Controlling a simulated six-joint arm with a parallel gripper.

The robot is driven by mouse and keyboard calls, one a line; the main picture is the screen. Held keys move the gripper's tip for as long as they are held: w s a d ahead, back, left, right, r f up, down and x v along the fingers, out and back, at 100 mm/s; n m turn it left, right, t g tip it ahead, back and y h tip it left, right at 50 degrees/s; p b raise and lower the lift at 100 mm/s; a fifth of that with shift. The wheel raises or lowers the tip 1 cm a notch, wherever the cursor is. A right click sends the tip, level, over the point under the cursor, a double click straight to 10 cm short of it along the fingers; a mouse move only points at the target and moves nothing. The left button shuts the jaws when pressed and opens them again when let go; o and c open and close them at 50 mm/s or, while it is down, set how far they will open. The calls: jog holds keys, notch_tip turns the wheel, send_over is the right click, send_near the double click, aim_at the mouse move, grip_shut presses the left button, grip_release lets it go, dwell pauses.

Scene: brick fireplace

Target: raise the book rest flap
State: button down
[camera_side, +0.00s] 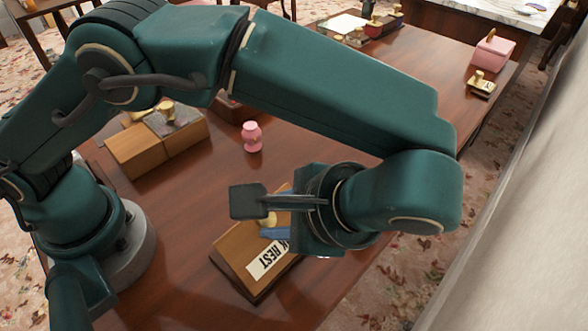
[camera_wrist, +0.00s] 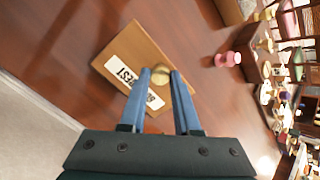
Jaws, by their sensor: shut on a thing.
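The book rest (camera_side: 236,244) is a wooden flap on a dark base, with a white label reading "REST" (camera_side: 265,258), near the table's front. The flap also shows in the wrist view (camera_wrist: 142,40). A brass knob (camera_side: 267,219) stands on the flap, and it shows between the fingertips in the wrist view (camera_wrist: 161,74). My gripper (camera_wrist: 161,76) has its blue fingers shut on the knob. In the side view my gripper (camera_side: 274,226) and wrist hide the flap's right part. The flap looks low; its exact tilt is hard to tell.
A pink figure-shaped object (camera_side: 252,137) stands behind the book rest. A wooden box (camera_side: 150,158) lies at the left. A pink box (camera_side: 494,53) and a small brass-knobbed block (camera_side: 481,88) are at the far right. The table between is mostly clear.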

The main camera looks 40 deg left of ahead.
aim_at(274, 224)
dwell(0.4)
jog(key=c, duration=0.6)
grip_release()
jog(key=r, duration=0.4)
jog(key=shift+a+r, duration=0.25)
jog(key=w+a+r, duration=0.1)
jog(key=a+r, duration=0.1)
jog(key=a, duration=0.1)
jog(key=w+a+r, duration=0.1)
jog(key=a+r, duration=0.1)
jog(key=a, duration=0.2)
jog(key=w+a+r, duration=0.1)
jog(key=a+r, duration=0.1)
jog(key=a, duration=0.1)
jog(key=shift+a+r, duration=0.3)
jog(key=shift+a, duration=0.1)
jog(key=shift+c, duration=0.4)
